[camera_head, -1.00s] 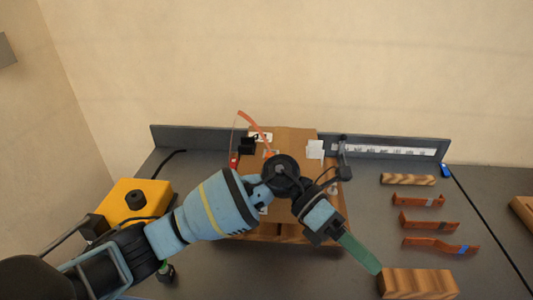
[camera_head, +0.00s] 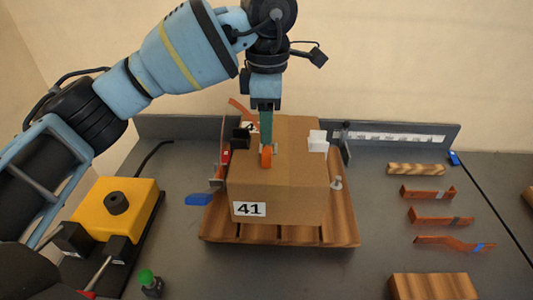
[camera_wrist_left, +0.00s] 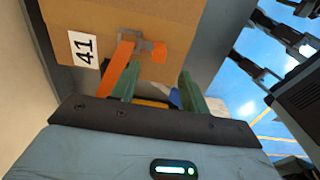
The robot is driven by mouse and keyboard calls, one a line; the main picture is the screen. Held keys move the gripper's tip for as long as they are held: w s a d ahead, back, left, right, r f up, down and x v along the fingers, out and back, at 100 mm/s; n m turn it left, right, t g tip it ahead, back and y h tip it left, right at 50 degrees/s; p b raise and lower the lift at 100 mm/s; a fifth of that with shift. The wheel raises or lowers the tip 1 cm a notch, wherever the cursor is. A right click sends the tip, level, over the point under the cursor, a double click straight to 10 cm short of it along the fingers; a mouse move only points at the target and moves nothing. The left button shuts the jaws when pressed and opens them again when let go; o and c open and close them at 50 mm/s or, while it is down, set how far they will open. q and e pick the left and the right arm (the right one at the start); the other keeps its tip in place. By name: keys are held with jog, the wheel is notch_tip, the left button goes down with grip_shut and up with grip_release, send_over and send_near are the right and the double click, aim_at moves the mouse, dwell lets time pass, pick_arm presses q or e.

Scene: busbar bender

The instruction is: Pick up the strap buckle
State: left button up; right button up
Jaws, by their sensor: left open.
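The strap buckle is a small grey metal piece with an orange strap end (camera_head: 266,158), on top of the cardboard box marked 41 (camera_head: 300,195). In the left wrist view the grey buckle (camera_wrist_left: 150,44) lies just beyond the fingertips, with the orange strap (camera_wrist_left: 116,66) running beside one finger. My left gripper (camera_head: 266,128) points down over the box top, its green fingers close to the buckle and partly covering it. In the wrist view the left gripper (camera_wrist_left: 158,84) is open, with a gap between its fingers. Whether it touches the buckle cannot be told.
The box stands on a wooden pallet (camera_head: 215,226). A yellow device (camera_head: 120,205) stands left. Copper bars (camera_head: 428,193) and a wooden block (camera_head: 433,287) lie right.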

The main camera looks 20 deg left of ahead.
aim_at(267, 150)
pick_arm(q)
jog(key=shift+f+p, duration=0.3)
jog(key=shift+f, duration=3.55)
grip_shut()
